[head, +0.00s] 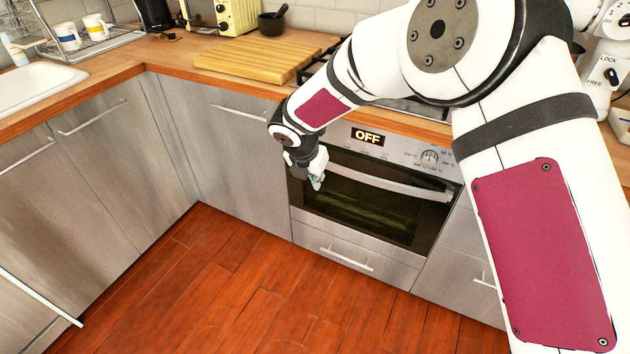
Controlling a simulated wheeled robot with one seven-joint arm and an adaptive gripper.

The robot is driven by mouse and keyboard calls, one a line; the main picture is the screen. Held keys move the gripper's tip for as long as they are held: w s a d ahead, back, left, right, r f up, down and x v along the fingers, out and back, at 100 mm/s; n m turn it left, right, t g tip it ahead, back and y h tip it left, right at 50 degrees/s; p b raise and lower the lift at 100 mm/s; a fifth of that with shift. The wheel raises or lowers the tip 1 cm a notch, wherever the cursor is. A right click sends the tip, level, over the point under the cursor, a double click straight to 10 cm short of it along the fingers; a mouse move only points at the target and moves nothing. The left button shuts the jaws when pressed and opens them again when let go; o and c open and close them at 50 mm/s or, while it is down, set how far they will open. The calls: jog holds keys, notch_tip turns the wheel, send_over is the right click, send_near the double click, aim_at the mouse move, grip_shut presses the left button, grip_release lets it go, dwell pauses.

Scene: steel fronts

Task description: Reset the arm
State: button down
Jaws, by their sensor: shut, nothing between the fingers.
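My arm reaches from the right edge of the head view across the counter and bends down toward the oven. My gripper (317,181) is at its end, pointing down in front of the upper left part of the oven door (375,208). It is small in the picture, shut and holding nothing. It is close to the left end of the oven handle (395,186); I cannot tell whether it touches it. The oven door is closed and its display (367,136) reads OFF. My arm hides part of the hob and counter.
Closed steel cabinets (235,150) line the left and the corner. A cutting board (256,59), a toaster (222,14), a mortar (272,22), a dish rack (95,38) with mugs and a mixer (610,75) stand on the counter. The sink (35,85) is left. The wooden floor (240,290) is clear.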

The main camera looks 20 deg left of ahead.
jog(key=s+d+r+m+h+p, duration=0.15)
jog(key=s+d+r+m, duration=0.25)
jog(key=d+r+m, duration=0.7)
jog(key=s+d+r+m+h+p, duration=0.1)
jog(key=s+d+r+m+p, duration=0.3)
jog(key=d+r, duration=1.2)
jog(key=s+d+r+m+g, duration=0.1)
jog(key=s+d+r+m, duration=0.5)
jog(key=s+d+m, duration=0.4)
jog(key=s+d+r+m+y+p, duration=0.1)
jog(key=s+d+m+y+p, duration=0.2)
jog(key=s+m, duration=0.7)
jog(key=s+d, duration=0.2)
jog(key=s, duration=0.5)
jog(key=shift+w+r, duration=0.1)
